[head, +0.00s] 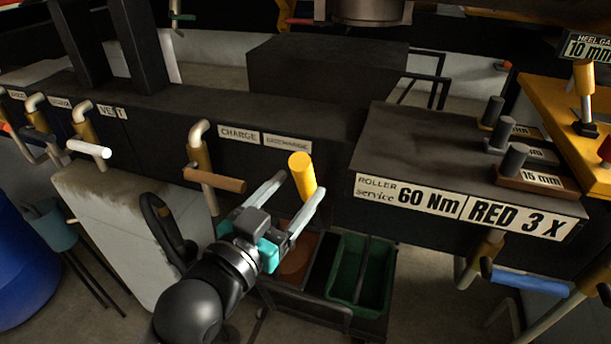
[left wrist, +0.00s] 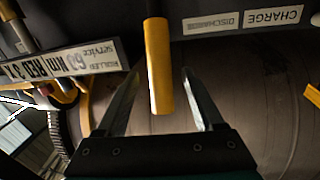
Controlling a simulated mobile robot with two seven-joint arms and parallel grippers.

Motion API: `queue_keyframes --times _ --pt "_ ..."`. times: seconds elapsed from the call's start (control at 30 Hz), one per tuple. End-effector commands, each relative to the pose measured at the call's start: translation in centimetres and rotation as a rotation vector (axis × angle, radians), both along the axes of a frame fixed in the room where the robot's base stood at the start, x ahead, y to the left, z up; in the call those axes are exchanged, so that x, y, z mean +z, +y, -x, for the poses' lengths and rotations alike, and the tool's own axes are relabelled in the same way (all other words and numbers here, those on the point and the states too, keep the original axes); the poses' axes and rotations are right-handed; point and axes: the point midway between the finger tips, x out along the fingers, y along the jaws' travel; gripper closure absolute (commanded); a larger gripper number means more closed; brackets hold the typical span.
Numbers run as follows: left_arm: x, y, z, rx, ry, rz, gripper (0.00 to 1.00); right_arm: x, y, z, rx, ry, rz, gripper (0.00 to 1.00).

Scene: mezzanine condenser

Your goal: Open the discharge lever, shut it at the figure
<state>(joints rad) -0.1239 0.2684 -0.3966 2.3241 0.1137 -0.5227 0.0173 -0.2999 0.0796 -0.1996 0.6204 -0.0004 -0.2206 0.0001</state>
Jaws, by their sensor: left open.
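The discharge lever is a yellow cylindrical handle (head: 302,174) just below the DISCHARGE label (head: 287,143) on the dark cabinet. In the left wrist view the yellow handle (left wrist: 158,70) comes down from the top between the fingers. My left gripper (head: 299,187) is open, with one finger on each side of the handle; it also shows in the left wrist view (left wrist: 160,75). I cannot tell whether either finger touches the handle. The lever's mount is hidden. No changing figure or gauge can be made out. My right gripper is not in view.
The CHARGE valve with a brown handle (head: 214,180) is close left of my arm. A sign reading 60 Nm (head: 408,195) and RED 3 X is on the right block. A green bin (head: 343,290) stands below. A blue-handled valve (head: 530,283) is at lower right.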

Motion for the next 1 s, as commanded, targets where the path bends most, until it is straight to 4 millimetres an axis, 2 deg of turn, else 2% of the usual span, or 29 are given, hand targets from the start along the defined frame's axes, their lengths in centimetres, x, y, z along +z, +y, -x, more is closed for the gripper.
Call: queue_keyframes --times 0.1,0.3,0.67,1.0 --pt "0.1 -0.8 -1.5 0.0 -0.002 0.001 0.31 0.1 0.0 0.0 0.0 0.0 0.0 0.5" --pt "0.0 -1.6 -3.0 0.0 0.0 0.0 0.31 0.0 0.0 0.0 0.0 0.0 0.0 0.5" --pt "0.0 -1.8 -3.4 -0.001 0.001 -0.001 0.31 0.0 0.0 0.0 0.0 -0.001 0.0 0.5" --pt "0.0 -1.8 -3.3 0.0 0.001 0.0 0.67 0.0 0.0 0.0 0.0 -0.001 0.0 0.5"
